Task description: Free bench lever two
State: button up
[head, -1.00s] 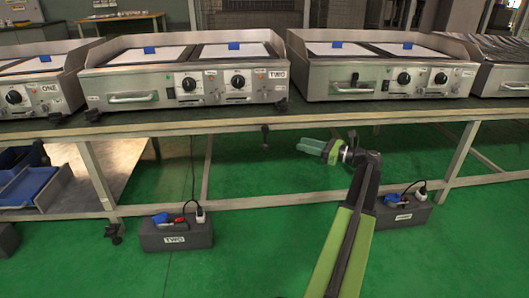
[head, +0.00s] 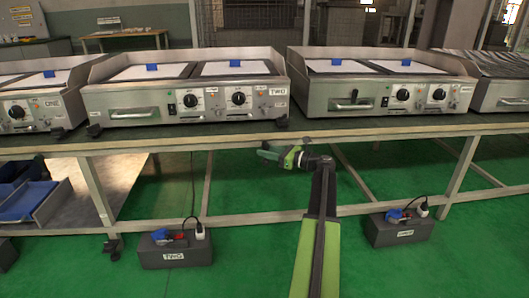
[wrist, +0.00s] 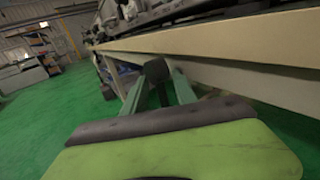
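Griddle TWO (head: 190,100) stands on the bench (head: 330,127) with its label at the right of its front. My gripper (head: 268,152) is at the bench's front edge, below the right end of this griddle, pointing left. In the wrist view its two green fingers (wrist: 158,92) are apart, with a dark round-headed lever (wrist: 156,70) showing between them near the bench edge. I cannot tell whether the fingers touch it. In the head view the lever is mostly hidden at my gripper.
Grey box TWO (head: 175,250) with a plug and blue and red parts sits on the green floor. A similar box (head: 400,230) stands to the right. Bench legs (head: 97,195) and a lower rail stand around my arm.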

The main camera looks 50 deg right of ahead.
jog(key=shift+w+a, duration=0.1)
jog(key=shift+w, duration=0.2)
grip_shut()
dwell(1.2)
